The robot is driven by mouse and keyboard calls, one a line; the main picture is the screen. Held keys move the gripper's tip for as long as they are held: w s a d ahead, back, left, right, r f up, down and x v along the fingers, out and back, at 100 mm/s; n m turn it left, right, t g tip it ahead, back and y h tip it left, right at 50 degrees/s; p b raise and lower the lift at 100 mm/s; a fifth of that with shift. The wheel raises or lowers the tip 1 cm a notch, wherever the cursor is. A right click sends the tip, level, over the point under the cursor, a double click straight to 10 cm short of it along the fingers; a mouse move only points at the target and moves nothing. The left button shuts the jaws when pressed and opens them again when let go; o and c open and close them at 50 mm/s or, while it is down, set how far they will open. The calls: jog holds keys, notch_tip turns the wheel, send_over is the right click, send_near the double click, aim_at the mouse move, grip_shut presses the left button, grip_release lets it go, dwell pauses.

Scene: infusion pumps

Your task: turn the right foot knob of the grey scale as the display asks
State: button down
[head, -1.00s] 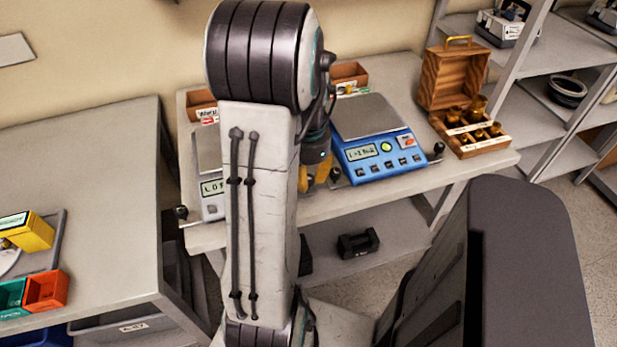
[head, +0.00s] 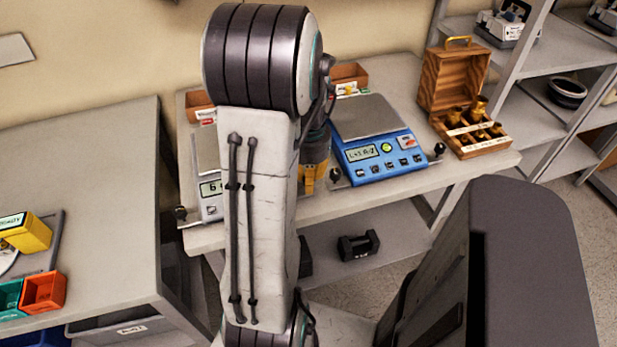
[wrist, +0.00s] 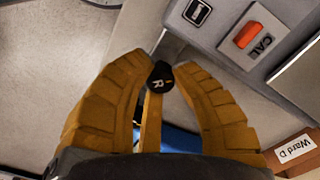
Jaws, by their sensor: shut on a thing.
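The grey scale (head: 211,208) stands on the bench in the head view, mostly hidden behind my arm. Only part of its display (head: 210,188) shows, and I cannot read it whole. In the wrist view the grey scale's body (wrist: 225,35) has an orange CAL button (wrist: 247,35). The right foot knob (wrist: 159,77), black and marked R, sits at its corner. My gripper (wrist: 161,76) has its yellow fingers closed around this knob. In the head view the yellow fingers (head: 312,178) show just right of my arm.
A blue scale (head: 378,160) with black foot knobs stands close to the right of my gripper. A wooden weight box (head: 454,78) is further right. Small brown bins stand at the back. A dark weight (head: 358,245) lies on the lower shelf.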

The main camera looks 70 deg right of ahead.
jog(key=shift+f, duration=0.1)
jog(key=c, duration=1)
grip_release()
notch_tip(320, 180, up, 12)
jog(key=shift+r, duration=0.1)
dwell(0.6)
